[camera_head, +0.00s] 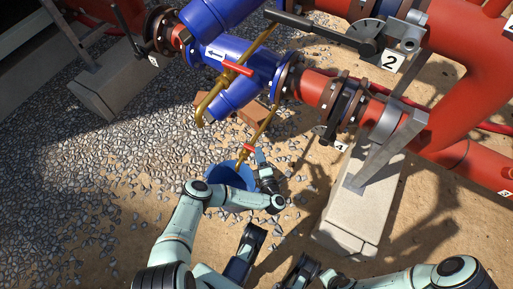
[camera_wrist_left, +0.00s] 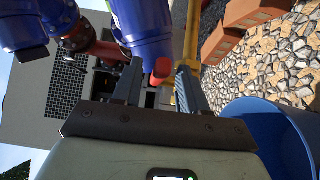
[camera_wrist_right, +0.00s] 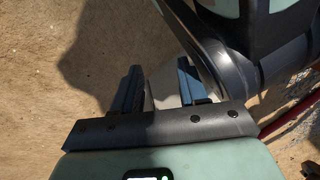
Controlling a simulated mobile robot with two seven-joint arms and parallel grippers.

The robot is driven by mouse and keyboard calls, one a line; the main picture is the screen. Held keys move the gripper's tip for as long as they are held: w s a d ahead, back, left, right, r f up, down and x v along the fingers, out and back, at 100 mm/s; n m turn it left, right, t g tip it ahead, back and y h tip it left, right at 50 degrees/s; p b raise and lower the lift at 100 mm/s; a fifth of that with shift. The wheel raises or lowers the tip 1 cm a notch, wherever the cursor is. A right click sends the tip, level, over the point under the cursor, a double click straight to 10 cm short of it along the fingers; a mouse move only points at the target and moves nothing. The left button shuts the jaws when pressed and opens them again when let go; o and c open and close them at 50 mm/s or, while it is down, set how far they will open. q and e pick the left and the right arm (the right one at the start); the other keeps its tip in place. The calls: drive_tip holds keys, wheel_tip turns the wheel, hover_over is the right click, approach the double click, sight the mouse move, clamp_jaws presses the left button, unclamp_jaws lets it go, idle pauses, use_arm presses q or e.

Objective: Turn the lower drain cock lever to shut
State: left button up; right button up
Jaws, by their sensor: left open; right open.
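The lower drain cock has a red lever (camera_head: 249,149) on a brass pipe (camera_head: 259,128) above a blue bucket (camera_head: 232,176). My left gripper (camera_head: 260,155) is close to the lever's right side. In the left wrist view, my left gripper (camera_wrist_left: 159,68) is open. The red lever end (camera_wrist_left: 161,71) shows between its fingers, and the brass pipe (camera_wrist_left: 184,90) is beside the right finger. I cannot tell whether either finger touches the lever. My right gripper (camera_wrist_right: 160,66) is open and empty over bare sand in the right wrist view.
The upper cock's red lever (camera_head: 237,68) sits on the blue strainer (camera_head: 245,62) above. Red pipes (camera_head: 465,60) and a concrete block (camera_head: 350,205) stand to the right. Bricks (camera_wrist_left: 230,30) lie near the bucket. Gravel (camera_head: 90,180) at the left is open.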

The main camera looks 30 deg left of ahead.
use_arm(q)
drive_tip(key=p+v, duration=0.3)
drive_tip(key=v, duration=0.6)
use_arm(e)
drive_tip(key=w+a+r+t, duration=0.1)
drive_tip(key=w+r+t, duration=0.1)
drive_tip(key=w+r, duration=0.3)
drive_tip(key=shift+a+r, duration=0.2)
drive_tip(key=shift+r, duration=0.3)
use_arm(q)
drive_tip(key=shift+r, duration=0.1)
